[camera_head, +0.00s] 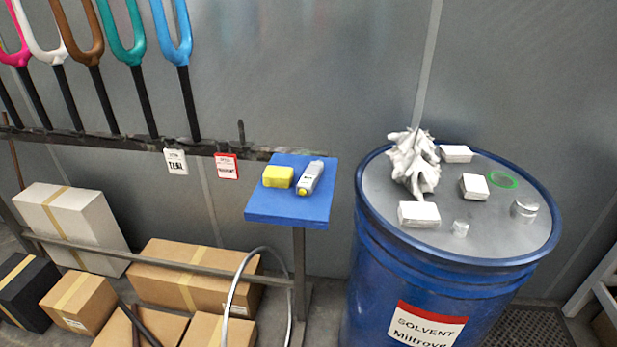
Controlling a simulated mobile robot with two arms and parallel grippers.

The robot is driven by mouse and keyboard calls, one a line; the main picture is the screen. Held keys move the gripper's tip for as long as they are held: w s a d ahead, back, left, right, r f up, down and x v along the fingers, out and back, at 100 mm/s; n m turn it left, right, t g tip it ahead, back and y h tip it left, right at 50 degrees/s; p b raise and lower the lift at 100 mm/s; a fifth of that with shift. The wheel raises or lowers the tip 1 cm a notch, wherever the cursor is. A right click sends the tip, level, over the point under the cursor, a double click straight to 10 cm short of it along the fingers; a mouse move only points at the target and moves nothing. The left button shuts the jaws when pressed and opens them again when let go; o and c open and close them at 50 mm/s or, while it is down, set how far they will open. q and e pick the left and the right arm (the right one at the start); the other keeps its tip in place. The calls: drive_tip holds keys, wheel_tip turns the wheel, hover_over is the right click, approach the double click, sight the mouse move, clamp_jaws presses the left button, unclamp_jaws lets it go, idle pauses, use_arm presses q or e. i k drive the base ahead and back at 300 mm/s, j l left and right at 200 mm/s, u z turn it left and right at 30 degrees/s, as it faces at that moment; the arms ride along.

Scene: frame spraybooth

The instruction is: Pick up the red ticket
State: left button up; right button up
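The red ticket (227,166) is a small tag with a red top and edge and a white panel with dark print. It hangs from the dark rail (130,143), near the rail's right end and just left of the blue stand. A white ticket (176,161) with dark print hangs to its left on the same rail. Neither of my grippers shows in the head view.
A blue stand (262,212) holds a yellow block (278,176) and a grey bottle (310,178). A blue solvent drum (440,262) with small items on its lid stands right. Several boxes (190,277) fill the floor below.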

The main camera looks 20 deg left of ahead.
sight(226, 163)
drive_tip(key=u, duration=1.25)
